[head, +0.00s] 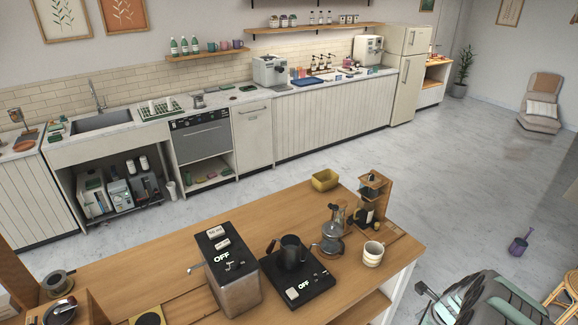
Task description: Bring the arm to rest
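A dark shape with pale grey-green tips (430,300) at the bottom right, beyond the wooden counter's right end, looks like my gripper. It is small and partly cut off by the lower edge, and I cannot make out whether its fingers are apart. I see nothing clearly held in it. It appears clear of the counter (150,262) and of the things on it.

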